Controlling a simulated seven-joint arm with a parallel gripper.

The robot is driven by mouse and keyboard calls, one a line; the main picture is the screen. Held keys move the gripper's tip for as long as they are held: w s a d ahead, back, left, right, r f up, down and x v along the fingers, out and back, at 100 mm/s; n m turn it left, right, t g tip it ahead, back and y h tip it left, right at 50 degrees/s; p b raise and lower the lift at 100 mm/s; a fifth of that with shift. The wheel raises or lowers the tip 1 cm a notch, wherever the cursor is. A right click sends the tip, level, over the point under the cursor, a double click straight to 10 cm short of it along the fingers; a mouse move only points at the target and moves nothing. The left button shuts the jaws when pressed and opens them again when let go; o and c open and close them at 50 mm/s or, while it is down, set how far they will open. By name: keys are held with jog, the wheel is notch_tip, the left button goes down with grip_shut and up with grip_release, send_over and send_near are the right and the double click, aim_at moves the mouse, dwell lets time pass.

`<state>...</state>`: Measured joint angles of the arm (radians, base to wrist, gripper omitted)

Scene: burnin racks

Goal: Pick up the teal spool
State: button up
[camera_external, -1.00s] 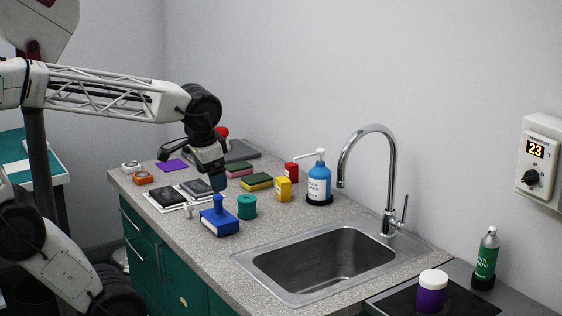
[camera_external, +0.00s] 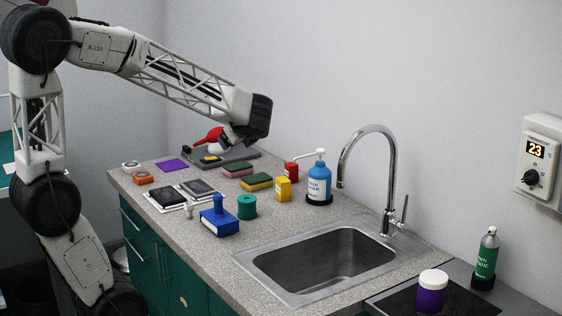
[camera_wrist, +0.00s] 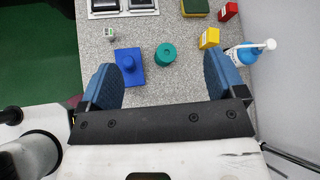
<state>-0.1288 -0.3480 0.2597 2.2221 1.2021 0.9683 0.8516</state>
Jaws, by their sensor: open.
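The teal spool (camera_external: 247,208) stands upright on the grey speckled counter, close to the right of a blue block with a knob on top (camera_external: 219,220). In the wrist view the spool (camera_wrist: 166,54) lies beyond my fingertips, between their lines, a little right of the blue block (camera_wrist: 129,67). My gripper (camera_wrist: 163,80) is open, its two blue fingers wide apart with nothing between them. In the external view my gripper is mostly hidden behind my wrist, well above the counter.
A yellow box (camera_external: 283,189), a blue pump bottle (camera_external: 319,183) and a green-yellow sponge (camera_external: 257,182) stand behind the spool. Dark pads in a white frame (camera_external: 182,196) and a small whitish piece (camera_external: 188,209) lie left. The sink (camera_external: 300,290) is to the right, with bare counter between.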

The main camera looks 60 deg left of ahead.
jog(key=w+a+m+t+y, duration=0.2)
jog(key=w+a+m, duration=0.2)
jog(key=w+m, duration=0.15)
send_near(249, 202)
jog(key=x, duration=0.5)
jog(key=shift+w+a, duration=0.1)
jog(key=shift+a, duration=0.1)
jog(key=shift+x, duration=1.25)
jog(key=shift+a+f, duration=0.1)
jog(key=shift+x, duration=2.5)
jog(key=shift+f, duration=0.1)
jog(key=shift+c, duration=0.4)
jog(key=c, duration=0.9)
